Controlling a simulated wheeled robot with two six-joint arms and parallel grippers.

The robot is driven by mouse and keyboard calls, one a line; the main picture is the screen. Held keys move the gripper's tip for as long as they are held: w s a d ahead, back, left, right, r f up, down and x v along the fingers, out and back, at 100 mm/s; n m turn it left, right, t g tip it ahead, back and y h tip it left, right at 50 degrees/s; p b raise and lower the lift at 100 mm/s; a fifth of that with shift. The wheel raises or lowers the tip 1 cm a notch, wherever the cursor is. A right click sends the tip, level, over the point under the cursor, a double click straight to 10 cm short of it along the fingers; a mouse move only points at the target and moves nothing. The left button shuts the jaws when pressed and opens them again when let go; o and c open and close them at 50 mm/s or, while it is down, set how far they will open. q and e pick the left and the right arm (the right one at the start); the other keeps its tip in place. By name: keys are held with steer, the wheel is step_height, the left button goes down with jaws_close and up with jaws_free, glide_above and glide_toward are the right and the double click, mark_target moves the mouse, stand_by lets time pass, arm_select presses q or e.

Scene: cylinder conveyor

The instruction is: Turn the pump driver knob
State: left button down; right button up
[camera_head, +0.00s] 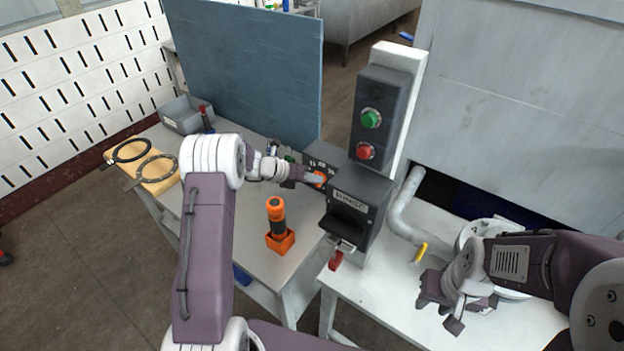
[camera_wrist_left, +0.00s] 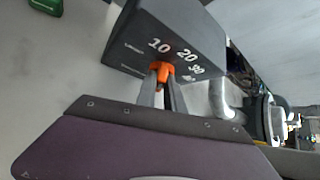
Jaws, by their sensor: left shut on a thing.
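The pump driver is a dark box (camera_head: 325,154) with white numbers on its face, seen close in the left wrist view (camera_wrist_left: 190,27). Its orange knob (camera_head: 321,179) sits below the numbers and shows between my fingers in the left wrist view (camera_wrist_left: 162,68). My left gripper (camera_head: 313,180) is shut on the knob, its two fingers also visible in the left wrist view (camera_wrist_left: 163,84). They hide part of the knob, so I cannot tell which number it points to. My right gripper (camera_head: 437,314) is open and empty above the right table.
A control box with a green button (camera_head: 371,118) and a red button (camera_head: 365,151) stands right of the driver. A black-and-orange tool (camera_head: 277,216) stands upright in an orange holder on the left table. A pale curved pipe (camera_head: 402,216) lies behind my right gripper.

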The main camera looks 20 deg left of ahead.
arm_select(q)
steer(key=y+b, duration=0.1)
steer(key=m+y+b, duration=0.1)
steer(key=b, duration=0.1)
steer(key=shift+s+d+m+t+y, duration=0.1)
steer(key=shift+d+m+t+y, duration=0.2)
steer(key=shift+t, duration=0.1)
steer(key=shift+d+r+m+y+b, duration=0.15)
steer(key=shift+m+y+b, duration=0.25)
steer(key=shift+y+b, duration=0.65)
steer(key=shift+h, duration=0.25)
steer(key=c, duration=1.4)
jaws_free()
steer(key=shift+c, duration=0.2)
steer(key=p+v, duration=0.1)
steer(key=v, duration=0.8)
steer(key=shift+s, duration=0.2)
